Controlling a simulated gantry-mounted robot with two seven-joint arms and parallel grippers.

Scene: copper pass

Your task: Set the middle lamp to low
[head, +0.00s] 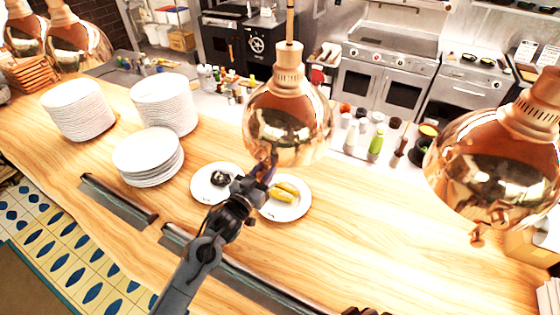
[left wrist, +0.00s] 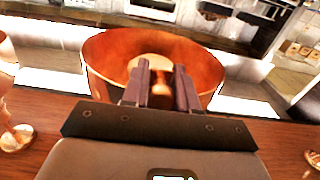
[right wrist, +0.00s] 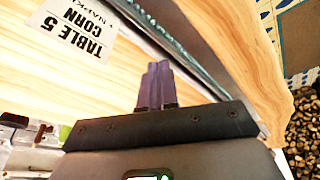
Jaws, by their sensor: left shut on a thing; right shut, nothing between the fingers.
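The middle lamp (head: 288,122) is a shiny copper dome hanging on a rod above the wooden counter. My left gripper (head: 264,172) is at its underside. In the left wrist view the lamp's open copper shade (left wrist: 100,58) surrounds the fingertips (left wrist: 160,85), which are shut on a small copper knob (left wrist: 161,90) below the bulb. The knob is mostly hidden by the fingers, so its setting cannot be told. My right gripper (right wrist: 155,85) is shut and empty over the counter.
Another copper lamp (head: 490,165) hangs at the right, and more hang at the far left. Plate stacks (head: 150,155) stand on the counter (head: 350,235). A plate with yellow food (head: 285,210) and one with dark food (head: 205,193) lie below the middle lamp. A "Table 5 corn" card (right wrist: 75,30) is near the right gripper.

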